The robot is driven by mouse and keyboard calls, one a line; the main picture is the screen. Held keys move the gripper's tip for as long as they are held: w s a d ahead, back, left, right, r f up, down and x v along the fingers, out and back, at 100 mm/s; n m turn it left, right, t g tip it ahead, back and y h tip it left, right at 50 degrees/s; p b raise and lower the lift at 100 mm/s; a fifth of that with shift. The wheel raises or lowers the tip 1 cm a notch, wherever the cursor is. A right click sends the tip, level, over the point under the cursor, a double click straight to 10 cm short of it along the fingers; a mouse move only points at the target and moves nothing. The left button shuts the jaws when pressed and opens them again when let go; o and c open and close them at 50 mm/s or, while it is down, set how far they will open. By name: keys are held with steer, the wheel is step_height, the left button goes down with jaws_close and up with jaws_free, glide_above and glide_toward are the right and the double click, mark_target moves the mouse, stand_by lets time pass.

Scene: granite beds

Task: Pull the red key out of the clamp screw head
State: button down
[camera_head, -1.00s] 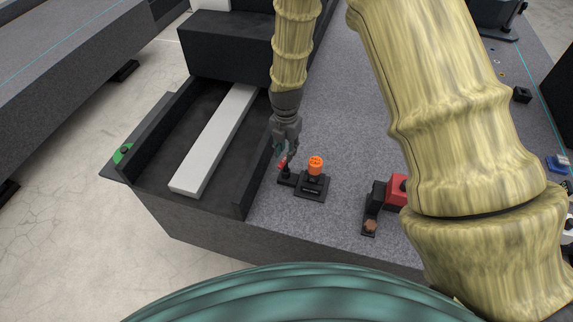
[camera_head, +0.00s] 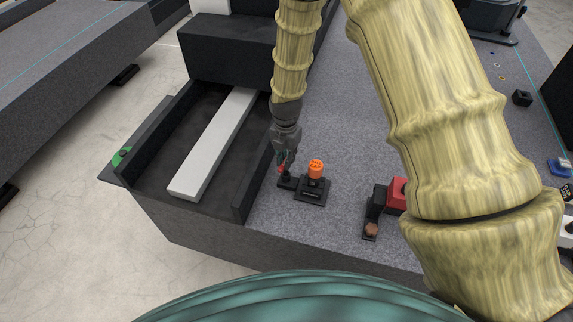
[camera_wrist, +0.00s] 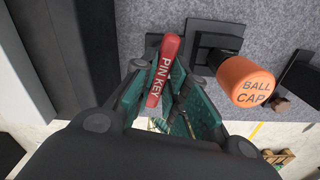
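The red key (camera_wrist: 163,72), marked PIN KEY, is a slim bar that lies between my fingers in the wrist view. In the head view only a small red part (camera_head: 281,168) shows beside the fingertips. It stands at a small black clamp (camera_head: 287,182); the screw head itself is hidden. My gripper (camera_head: 286,163) points down at the clamp. Its teal finger pads (camera_wrist: 166,98) stand apart on either side of the key, with a gap showing between them. I cannot tell whether either pad touches it.
An orange ball cap (camera_wrist: 248,82) on a black base stands close right of the key. A red and black block (camera_head: 397,192) is farther right. A dark trough wall (camera_head: 254,183) runs close on the left. Grey granite is clear behind the cap.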

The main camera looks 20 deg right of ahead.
steer(key=shift+r+p, duration=0.6)
steer(key=shift+r, duration=0.1)
stand_by(0.4)
steer(key=shift+r+p, duration=1.5)
steer(key=shift+r, duration=0.65)
